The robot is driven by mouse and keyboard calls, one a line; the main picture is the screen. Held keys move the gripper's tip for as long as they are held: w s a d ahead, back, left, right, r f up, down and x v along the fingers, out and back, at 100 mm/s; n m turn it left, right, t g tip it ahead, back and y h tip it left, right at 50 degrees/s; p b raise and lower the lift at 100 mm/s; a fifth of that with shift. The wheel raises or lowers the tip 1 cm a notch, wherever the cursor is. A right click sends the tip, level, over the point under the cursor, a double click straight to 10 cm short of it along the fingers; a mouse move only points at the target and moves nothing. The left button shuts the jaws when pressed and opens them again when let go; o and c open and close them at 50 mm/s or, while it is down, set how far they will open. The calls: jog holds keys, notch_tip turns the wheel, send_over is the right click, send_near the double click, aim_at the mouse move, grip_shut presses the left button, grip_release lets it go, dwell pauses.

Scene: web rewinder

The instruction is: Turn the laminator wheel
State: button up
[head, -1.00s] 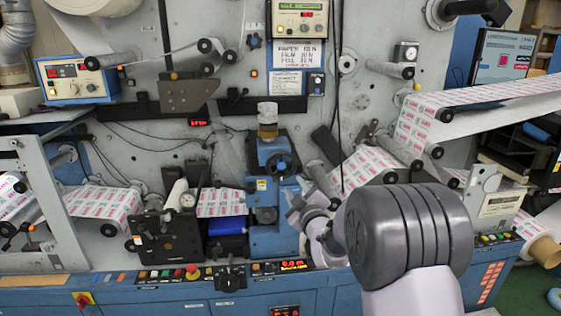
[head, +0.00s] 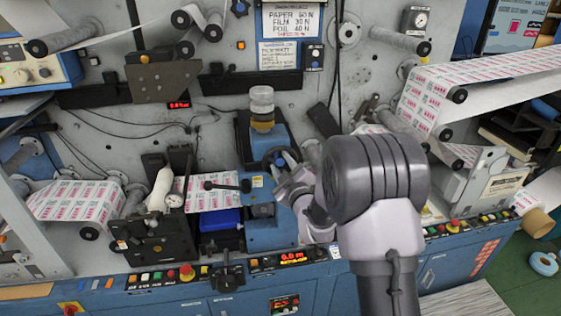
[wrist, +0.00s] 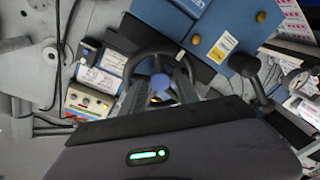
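The laminator wheel (wrist: 135,66) is a dark ring with a blue hub (wrist: 160,82), at the upper middle of the wrist view. In the head view the wheel (head: 270,157) is on the front of the blue laminator unit (head: 262,232), partly hidden by my gripper (head: 284,164). In the wrist view my gripper (wrist: 160,90) reaches over the wheel, one grey finger on each side of the hub. The fingers are apart, with nothing clamped between them. I cannot tell whether they touch the wheel.
A black lever with a round knob (wrist: 244,64) stands right of the wheel in the wrist view. The printed web (head: 212,190) and a black bracket (head: 152,243) lie left of the unit. A button panel (head: 290,258) runs below.

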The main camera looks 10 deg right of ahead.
jog(key=shift+c, duration=0.3)
jog(key=shift+s, duration=0.1)
grip_shut()
jog(key=shift+f+b, duration=0.1)
jog(key=shift+b, duration=0.5)
